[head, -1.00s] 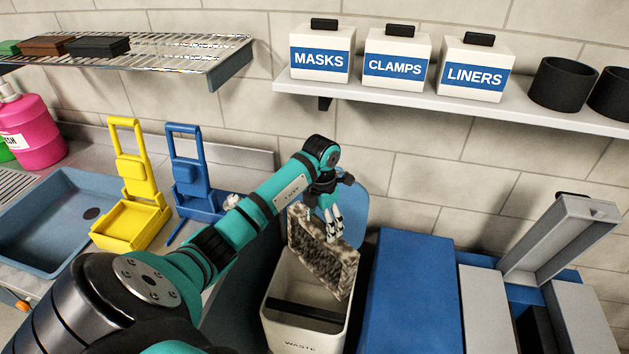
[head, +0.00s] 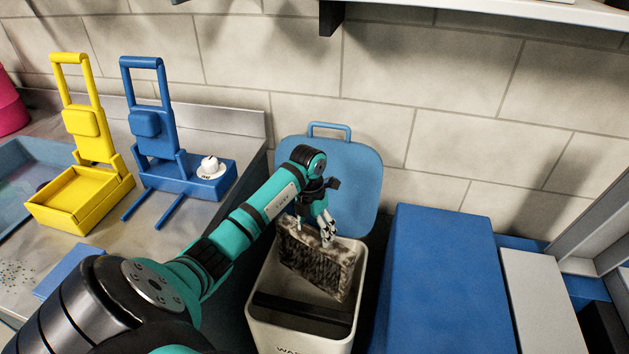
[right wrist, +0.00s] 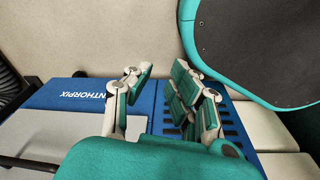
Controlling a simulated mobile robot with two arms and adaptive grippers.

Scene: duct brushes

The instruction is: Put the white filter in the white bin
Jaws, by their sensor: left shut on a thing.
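A dirty, mottled grey-white filter panel (head: 315,267) hangs tilted from my left gripper (head: 328,232) in the head view. The gripper is shut on its top edge. The filter is over the mouth of the white bin (head: 296,330), its lower part at or just inside the opening; how deep it reaches I cannot tell. The bin has a blue lid (head: 352,180) standing open behind it. My right gripper (right wrist: 163,82) shows in the right wrist view with its fingers apart and nothing between them.
A blue box-like unit (head: 440,270) stands close to the bin's right. Yellow (head: 85,190) and blue (head: 180,170) folding holders stand on the metal counter at left, by a sink (head: 25,180). A wall shelf (head: 480,12) runs above.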

